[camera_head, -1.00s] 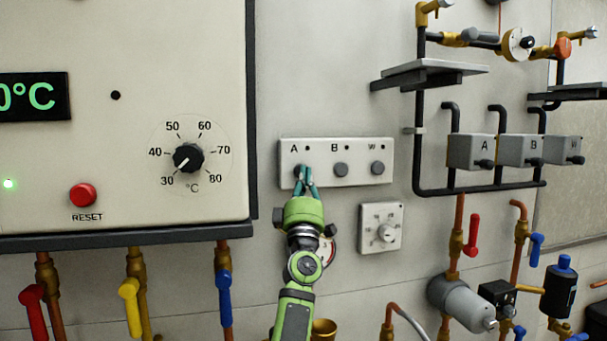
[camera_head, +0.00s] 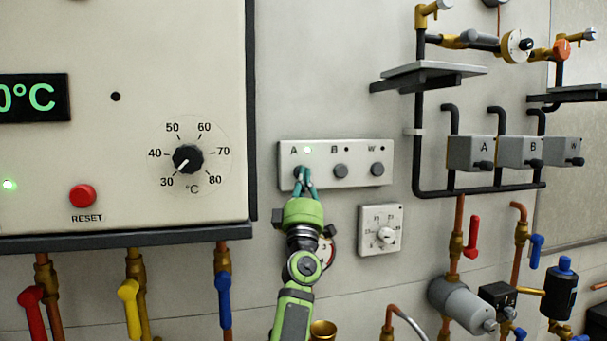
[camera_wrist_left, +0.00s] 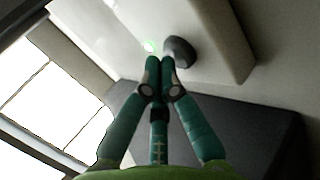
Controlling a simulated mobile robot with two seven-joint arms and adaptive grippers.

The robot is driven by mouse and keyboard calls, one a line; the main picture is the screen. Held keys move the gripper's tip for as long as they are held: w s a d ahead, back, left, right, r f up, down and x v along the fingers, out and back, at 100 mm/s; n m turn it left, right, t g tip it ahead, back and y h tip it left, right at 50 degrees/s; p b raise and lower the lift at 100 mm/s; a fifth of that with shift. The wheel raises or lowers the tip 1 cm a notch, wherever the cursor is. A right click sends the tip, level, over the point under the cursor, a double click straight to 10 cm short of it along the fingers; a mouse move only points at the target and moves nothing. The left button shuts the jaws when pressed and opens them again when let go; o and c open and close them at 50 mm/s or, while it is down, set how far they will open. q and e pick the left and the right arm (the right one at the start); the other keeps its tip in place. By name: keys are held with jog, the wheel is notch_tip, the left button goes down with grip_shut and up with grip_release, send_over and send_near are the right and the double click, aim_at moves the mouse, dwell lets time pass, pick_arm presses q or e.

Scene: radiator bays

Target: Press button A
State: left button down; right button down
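The white panel (camera_head: 317,178) on the wall carries three dark round buttons in a row, labelled A, B and W. Button A (camera_wrist_left: 181,50) is the leftmost; in the head view it is mostly hidden behind my fingertips. A small lamp (camera_head: 308,150) beside the letter A glows green, and it also shows in the wrist view (camera_wrist_left: 149,46). My left gripper (camera_head: 304,170) is shut, with its teal fingertips together at button A. In the wrist view the fingertips (camera_wrist_left: 160,64) are at the button and appear to touch it. My right gripper is not in view.
Button B (camera_head: 340,171) and button W (camera_head: 376,170) are to the right. A thermostat dial (camera_head: 386,235) is below the panel. The boiler cabinet (camera_head: 130,60) juts out at left, with colored valve handles below. Pipes and grey valve boxes (camera_head: 470,153) stand at right.

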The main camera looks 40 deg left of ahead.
pick_arm(q)
jog(key=shift+s, duration=0.15)
jog(key=s+d+p, duration=0.3)
jog(key=d+p, duration=0.1)
jog(key=p, duration=0.1)
jog(key=shift+s+d, duration=0.35)
jog(key=shift+s, duration=0.05)
jog(key=shift+f, duration=0.1)
dwell(1.9)
